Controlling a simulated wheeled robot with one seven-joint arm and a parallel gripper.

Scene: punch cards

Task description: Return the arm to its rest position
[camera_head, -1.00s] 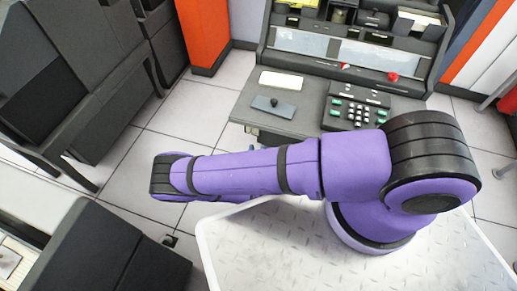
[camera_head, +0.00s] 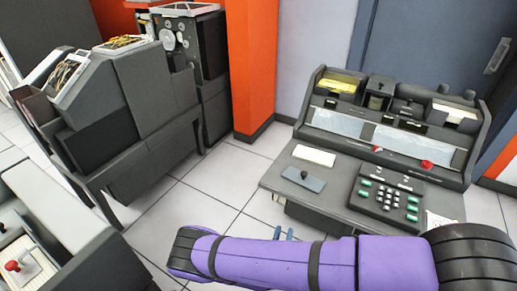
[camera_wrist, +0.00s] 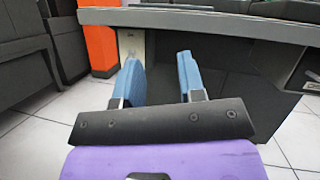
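My gripper (camera_wrist: 160,82) shows in the wrist view with two blue fingers apart and nothing between them, so it is open.
The grey control console (camera_head: 330,187) with a keypad (camera_head: 388,199) stands at the right. A dark card machine (camera_head: 145,90) stands at the left. Another machine with a red-knobbed lever (camera_head: 13,266) is at the lower left. An orange pillar (camera_head: 252,65) stands behind. Tiled floor (camera_head: 205,185) is clear between.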

